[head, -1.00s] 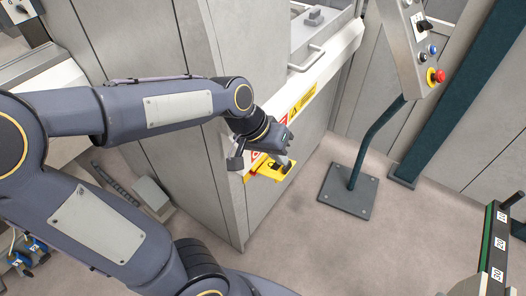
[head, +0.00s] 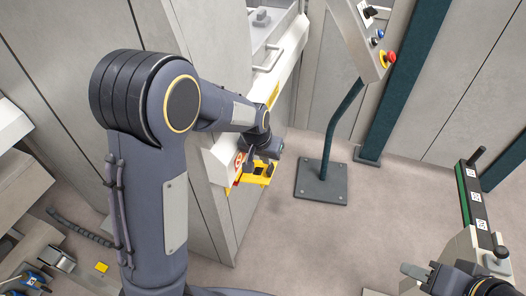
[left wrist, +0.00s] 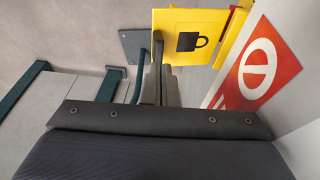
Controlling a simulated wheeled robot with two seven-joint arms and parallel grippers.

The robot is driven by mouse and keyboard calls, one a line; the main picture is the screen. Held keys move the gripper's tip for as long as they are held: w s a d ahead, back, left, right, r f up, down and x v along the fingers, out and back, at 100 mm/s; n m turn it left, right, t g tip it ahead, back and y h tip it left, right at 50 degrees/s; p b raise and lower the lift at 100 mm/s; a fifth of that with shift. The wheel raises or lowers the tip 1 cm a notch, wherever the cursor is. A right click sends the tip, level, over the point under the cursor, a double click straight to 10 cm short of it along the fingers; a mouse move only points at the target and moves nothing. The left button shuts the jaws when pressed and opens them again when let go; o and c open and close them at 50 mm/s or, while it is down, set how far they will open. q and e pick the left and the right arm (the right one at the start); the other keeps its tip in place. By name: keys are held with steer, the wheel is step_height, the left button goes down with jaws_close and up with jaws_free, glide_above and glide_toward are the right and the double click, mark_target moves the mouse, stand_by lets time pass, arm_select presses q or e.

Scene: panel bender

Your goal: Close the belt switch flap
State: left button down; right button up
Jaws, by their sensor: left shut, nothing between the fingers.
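The yellow flap (left wrist: 187,38) with a black padlock symbol sticks out from the machine's front face, so it stands open. In the head view the flap (head: 262,178) is partly covered by my left gripper (head: 263,165). In the left wrist view the shut fingers of my left gripper (left wrist: 158,60) overlap the flap's left edge; I cannot tell whether they touch it. Nothing is between them. The switch behind the flap is not clearly visible. My right gripper (head: 418,272) shows only in part at the lower right, away from the flap.
A red and white prohibition sign (left wrist: 263,65) is beside the flap. A control pedestal (head: 323,180) with an emergency stop button (head: 390,57) stands to the right. A numbered green-edged rail (head: 474,200) is at the right. The floor between is clear.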

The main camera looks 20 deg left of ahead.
arm_select(q)
steer(key=shift+x, duration=0.95)
